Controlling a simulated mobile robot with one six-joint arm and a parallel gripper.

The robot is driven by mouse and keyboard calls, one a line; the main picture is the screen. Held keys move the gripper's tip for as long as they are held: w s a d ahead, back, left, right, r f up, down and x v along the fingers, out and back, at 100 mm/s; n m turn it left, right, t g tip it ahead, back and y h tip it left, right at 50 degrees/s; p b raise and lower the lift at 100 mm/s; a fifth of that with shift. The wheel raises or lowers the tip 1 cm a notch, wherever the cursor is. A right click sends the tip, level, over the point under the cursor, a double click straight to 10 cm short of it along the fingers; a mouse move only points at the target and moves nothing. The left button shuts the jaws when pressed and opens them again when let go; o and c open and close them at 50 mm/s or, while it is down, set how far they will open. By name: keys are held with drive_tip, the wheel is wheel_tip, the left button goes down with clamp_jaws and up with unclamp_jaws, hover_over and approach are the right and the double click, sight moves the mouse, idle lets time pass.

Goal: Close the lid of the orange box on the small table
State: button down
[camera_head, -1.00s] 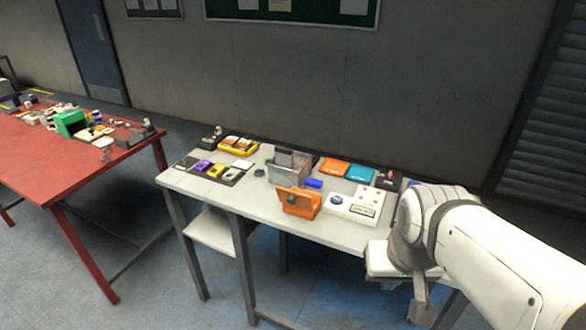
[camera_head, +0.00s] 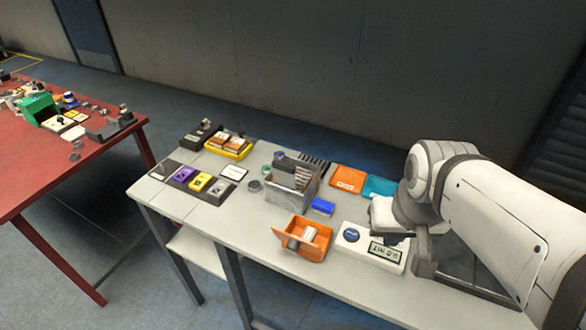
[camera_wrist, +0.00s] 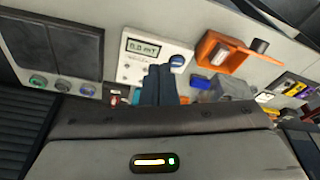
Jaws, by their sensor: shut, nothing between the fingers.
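The orange box (camera_head: 318,246) stands near the front edge of the small grey-white table (camera_head: 215,222). Its lid (camera_head: 284,240) is open on the left side of the box. A pale cylinder (camera_head: 309,234) shows inside. In the wrist view the orange box (camera_wrist: 233,58) is at the upper right, beyond the fingers. My gripper (camera_wrist: 158,72) is shut and empty, apart from the box. My arm reaches in from the right in the head view.
A white meter box (camera_head: 366,249) stands just right of the orange box. Behind are a blue block (camera_head: 323,206), a grey bin (camera_head: 287,186), and orange (camera_head: 348,180) and teal (camera_head: 379,187) trays. Bare tabletop lies left of the box. A red table (camera_head: 60,165) stands apart at left.

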drive_tip(key=shift+d, duration=0.1)
drive_tip(key=n+g+p, duration=0.2)
drive_tip(key=n+g, duration=0.1)
drive_tip(key=n, duration=2.8)
approach(295, 246)
drive_tip(key=s+a, duration=0.3)
drive_tip(key=s, duration=0.2)
drive_tip(key=w+d+f, duration=0.1)
drive_tip(key=w+f, duration=0.2)
drive_tip(key=f, duration=0.6)
drive_tip(key=shift+w+d+n+p, duration=0.15)
drive_tip(key=shift+d+n+p, duration=0.15)
drive_tip(key=shift+d+p, duration=0.15)
